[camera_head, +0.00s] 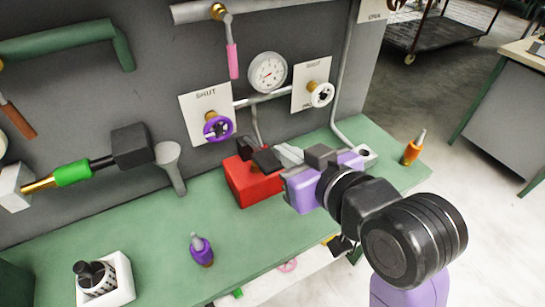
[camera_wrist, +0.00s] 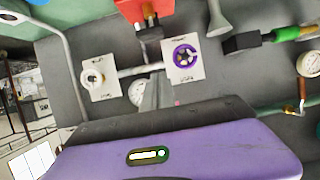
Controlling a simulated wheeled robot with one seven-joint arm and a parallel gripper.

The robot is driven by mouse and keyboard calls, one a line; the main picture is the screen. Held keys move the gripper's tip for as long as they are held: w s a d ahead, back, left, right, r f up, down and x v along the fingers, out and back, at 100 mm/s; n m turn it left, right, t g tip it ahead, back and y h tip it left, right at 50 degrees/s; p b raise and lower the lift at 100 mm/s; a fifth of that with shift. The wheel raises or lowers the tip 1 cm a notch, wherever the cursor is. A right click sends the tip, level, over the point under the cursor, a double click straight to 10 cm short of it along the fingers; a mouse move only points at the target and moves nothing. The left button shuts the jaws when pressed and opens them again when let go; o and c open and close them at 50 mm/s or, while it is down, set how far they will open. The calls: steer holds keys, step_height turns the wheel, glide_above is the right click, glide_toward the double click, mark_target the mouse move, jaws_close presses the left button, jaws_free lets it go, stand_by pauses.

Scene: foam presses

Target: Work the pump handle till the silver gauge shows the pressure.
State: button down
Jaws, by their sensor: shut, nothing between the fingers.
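The silver gauge (camera_head: 268,72) is round with a white face, on the grey wall between two white SHUT plates; its red needle is too small to read. It also shows partly in the wrist view (camera_wrist: 137,91), behind my fingers. A red box (camera_head: 252,186) with black parts on top stands on the green bench. It shows at the top of the wrist view (camera_wrist: 135,9). I cannot tell for sure which part is the pump handle. My gripper (camera_head: 287,153) is shut and empty just right of the red box, apart from it as far as I see.
A purple handwheel (camera_head: 217,127) and a white handwheel (camera_head: 320,94) sit on the plates. A pink-sleeved lever (camera_head: 232,61) hangs above. A green-gripped bar (camera_head: 73,173) juts at left.

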glide_above(273, 166)
steer(key=f, duration=0.2)
steer(key=shift+w+a+f+p, duration=0.25)
steer(key=shift+f+p, duration=0.1)
steer(key=shift+f, duration=0.05)
steer(key=shift+s+d+f, duration=0.1)
steer(key=shift+s+f, duration=0.05)
steer(key=shift+f, duration=0.45)
steer(key=shift+s+d+f, duration=0.1)
steer(key=shift+f, duration=1.05)
